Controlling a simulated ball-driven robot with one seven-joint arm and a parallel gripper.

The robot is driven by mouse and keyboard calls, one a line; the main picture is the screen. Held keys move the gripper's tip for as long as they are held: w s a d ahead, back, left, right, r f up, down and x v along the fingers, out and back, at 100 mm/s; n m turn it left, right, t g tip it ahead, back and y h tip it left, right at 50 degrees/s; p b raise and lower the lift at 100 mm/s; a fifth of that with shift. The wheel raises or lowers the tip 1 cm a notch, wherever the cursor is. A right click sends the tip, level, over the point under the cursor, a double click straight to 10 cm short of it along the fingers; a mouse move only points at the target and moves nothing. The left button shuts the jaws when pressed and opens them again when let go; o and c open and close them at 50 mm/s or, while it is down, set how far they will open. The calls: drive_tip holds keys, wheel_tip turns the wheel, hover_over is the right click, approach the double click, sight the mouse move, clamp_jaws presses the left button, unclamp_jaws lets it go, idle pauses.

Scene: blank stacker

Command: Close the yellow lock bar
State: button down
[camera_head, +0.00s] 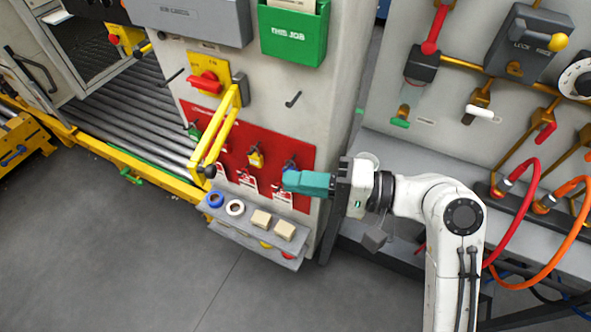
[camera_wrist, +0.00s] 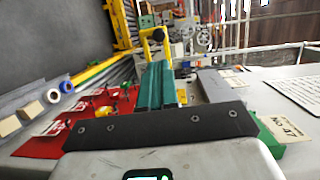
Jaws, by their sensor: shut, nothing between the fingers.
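The yellow lock bar (camera_head: 214,132) is a long U-shaped frame on the grey panel. It sticks out from the panel below and to the right of a red rotary switch (camera_head: 207,84) on a yellow plate, its free end low and to the left. In the wrist view the yellow bar (camera_wrist: 153,36) shows just beyond the fingertips. My gripper (camera_head: 287,181) has teal fingers, shut and empty. It is to the right of the bar in the head view, in front of the red board, apart from the bar.
The red board (camera_head: 225,137) carries several tags and small locks. Below it a grey shelf (camera_head: 245,233) holds blue and white rings and beige blocks. A green job box (camera_head: 292,35) hangs above. A roller conveyor (camera_head: 125,110) lies left; a bench with hoses is right.

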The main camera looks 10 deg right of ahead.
sight(214, 172)
drive_tip(key=p+x, duration=0.2)
drive_tip(key=x, duration=0.9)
drive_tip(key=shift+w+a, duration=0.15)
drive_tip(key=shift+a, duration=0.25)
